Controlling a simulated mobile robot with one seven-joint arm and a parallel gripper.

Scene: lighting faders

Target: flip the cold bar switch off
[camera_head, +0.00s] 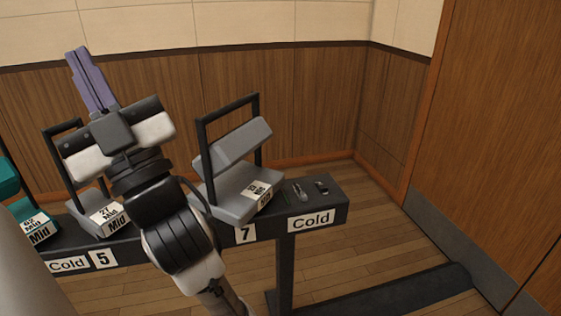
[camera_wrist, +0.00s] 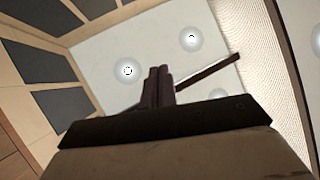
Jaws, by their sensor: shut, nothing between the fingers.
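The black bar (camera_head: 265,235) carries a white "Cold" label (camera_head: 312,220) at its right end and another "Cold" label (camera_head: 68,265) at the left. On top of the right end sit two small dark fittings, one (camera_head: 321,187) near the tip and one (camera_head: 299,192) beside it; their exact shape and position are too small to tell. My gripper (camera_head: 80,55) has purple fingers, shut and empty, pointing up in the upper left, well away from the bar's right end. In the wrist view the fingers (camera_wrist: 157,85) are together against the ceiling.
Grey lamp housings with black yokes, one labelled "Mid" (camera_head: 235,190) and another (camera_head: 95,215), stand on the bar. A teal one (camera_head: 30,222) is at the left edge. A post (camera_head: 285,270) supports the bar. A wooden door (camera_head: 500,130) is at right.

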